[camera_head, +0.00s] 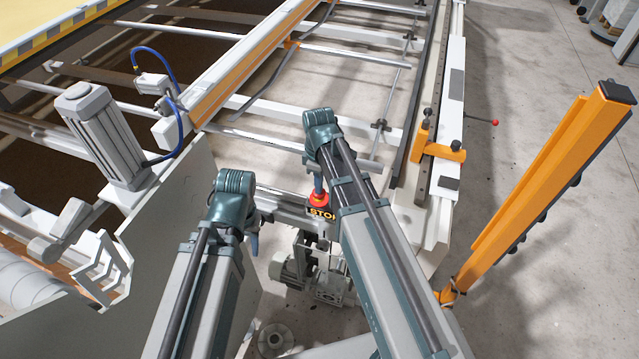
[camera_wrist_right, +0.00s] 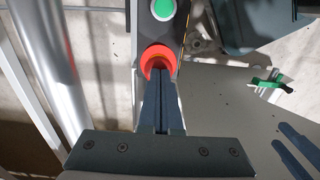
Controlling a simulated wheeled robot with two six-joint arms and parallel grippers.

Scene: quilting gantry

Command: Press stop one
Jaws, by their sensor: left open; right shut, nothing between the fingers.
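The red stop button (camera_head: 319,198) sits on a dark panel with a partly hidden "STOP" label (camera_head: 322,213), near the middle of the head view. In the right wrist view the red button (camera_wrist_right: 158,56) is round, below a green button (camera_wrist_right: 163,9) on a grey box. My right gripper (camera_head: 319,186) is shut and empty, pointing down at the red button. In the wrist view its fingertips (camera_wrist_right: 159,72) overlap the button's lower edge; I cannot tell if they touch it. My left gripper (camera_head: 253,243) is open and hangs lower left of the button.
The gantry frame with rails (camera_head: 300,48) fills the back. A grey motor (camera_head: 102,135) stands at left, and another motor (camera_head: 318,280) sits below the stop panel. An orange post (camera_head: 540,190) stands at right. Bare floor (camera_head: 520,80) lies beyond the frame's right side.

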